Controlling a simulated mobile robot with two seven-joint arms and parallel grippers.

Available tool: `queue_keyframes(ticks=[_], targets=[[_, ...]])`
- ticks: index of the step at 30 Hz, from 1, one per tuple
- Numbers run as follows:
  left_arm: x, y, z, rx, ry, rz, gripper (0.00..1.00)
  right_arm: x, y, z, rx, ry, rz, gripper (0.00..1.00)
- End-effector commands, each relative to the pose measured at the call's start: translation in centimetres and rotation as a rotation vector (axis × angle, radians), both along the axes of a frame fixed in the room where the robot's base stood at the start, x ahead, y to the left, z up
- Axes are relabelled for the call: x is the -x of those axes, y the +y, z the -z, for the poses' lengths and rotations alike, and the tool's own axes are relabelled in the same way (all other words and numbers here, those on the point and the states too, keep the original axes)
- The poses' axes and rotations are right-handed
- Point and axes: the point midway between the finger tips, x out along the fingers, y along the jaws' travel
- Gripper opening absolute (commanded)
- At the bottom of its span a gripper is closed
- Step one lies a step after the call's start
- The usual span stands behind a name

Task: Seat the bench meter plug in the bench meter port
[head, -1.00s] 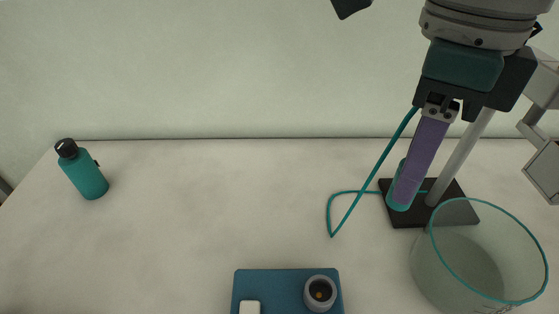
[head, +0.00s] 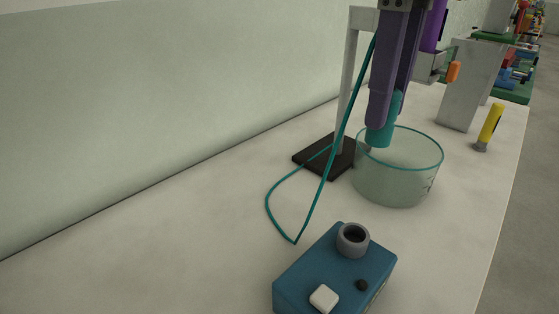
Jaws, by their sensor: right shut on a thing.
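My right gripper (head: 388,112) comes down from the top of the head view, with long purple fingers shut on the teal bench meter plug (head: 380,136). The plug hangs between the fingertips, in front of the glass beaker's rim in the picture and clear of the port. A teal cable (head: 333,160) runs from high beside the gripper down to the table and loops back toward the stand. The bench meter (head: 313,271) is a blue box at the bottom centre. Its port (head: 353,238) is a grey round collar with a dark hole, facing up and empty. My left gripper is not in view.
A glass beaker (head: 402,187) stands right of the stand's black base (head: 318,158). A grey block (head: 462,85) and a yellow tool (head: 490,127) are at the right, near the table edge. The left part of the table (head: 165,260) is clear.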

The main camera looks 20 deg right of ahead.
Motion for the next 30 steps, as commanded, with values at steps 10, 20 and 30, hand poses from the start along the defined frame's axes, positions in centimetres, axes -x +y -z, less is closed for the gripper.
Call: queue_keyframes(ticks=[10,20,30], targets=[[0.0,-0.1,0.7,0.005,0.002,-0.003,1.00,0.1,0.0,9.7,0.000,0.007,0.000,0.00],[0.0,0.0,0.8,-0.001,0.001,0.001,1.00,0.1,0.1,13.7,0.000,0.004,-0.002,0.00],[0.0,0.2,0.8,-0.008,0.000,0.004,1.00,0.0,0.0,15.9,0.000,0.000,-0.003,0.00]])
